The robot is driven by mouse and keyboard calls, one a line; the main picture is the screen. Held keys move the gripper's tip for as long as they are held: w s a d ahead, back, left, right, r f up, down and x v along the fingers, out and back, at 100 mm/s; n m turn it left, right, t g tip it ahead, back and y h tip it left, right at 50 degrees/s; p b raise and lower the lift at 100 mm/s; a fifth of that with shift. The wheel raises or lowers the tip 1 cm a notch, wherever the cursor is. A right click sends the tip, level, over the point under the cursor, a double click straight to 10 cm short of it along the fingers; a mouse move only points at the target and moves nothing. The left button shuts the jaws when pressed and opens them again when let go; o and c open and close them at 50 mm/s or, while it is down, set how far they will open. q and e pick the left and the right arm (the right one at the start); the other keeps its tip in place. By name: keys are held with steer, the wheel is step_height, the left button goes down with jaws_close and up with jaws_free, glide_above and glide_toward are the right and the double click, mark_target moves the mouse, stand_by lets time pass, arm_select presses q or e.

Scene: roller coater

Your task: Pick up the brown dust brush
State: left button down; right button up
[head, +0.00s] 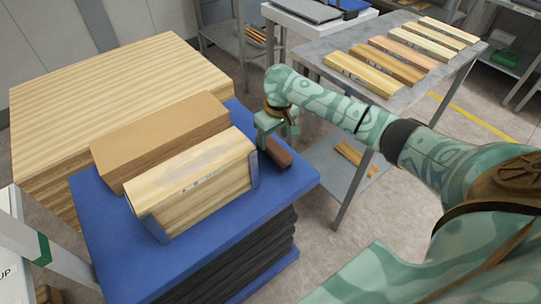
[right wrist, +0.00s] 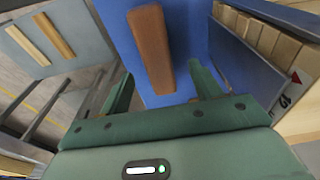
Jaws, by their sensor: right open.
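The brown dust brush (head: 278,152) lies on the blue top (head: 300,178) of a lift table, near its right edge. In the right wrist view the brush (right wrist: 152,48) is a long brown block on the blue surface. My right gripper (head: 278,128) is above the brush in the head view, partly covering it. In the right wrist view its two green fingers (right wrist: 162,88) are apart, one on each side of the brush's near end, with nothing held. My left gripper is not in view.
A stack of light wood boards (head: 195,185) between grey brackets stands left of the brush, with a brown block (head: 160,140) behind. A grey table (head: 395,50) with several wood pieces stands at the right, across a gap.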

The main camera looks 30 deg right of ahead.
mark_target(274, 145)
step_height(274, 145, down, 2)
steer(key=shift+w+f+b, duration=0.1)
steer(key=shift+f+b, duration=0.05)
steer(key=shift+b, duration=0.3)
steer(key=f+b, duration=0.2)
steer(key=f, duration=0.1)
steer(key=f+b, duration=0.2)
steer(key=shift+w+d, duration=0.2)
steer(key=shift+w, duration=0.15)
steer(key=shift+s+r, duration=0.1)
steer(key=shift+r, duration=0.15)
steer(key=shift+c, duration=0.3)
steer(key=c, duration=1.1)
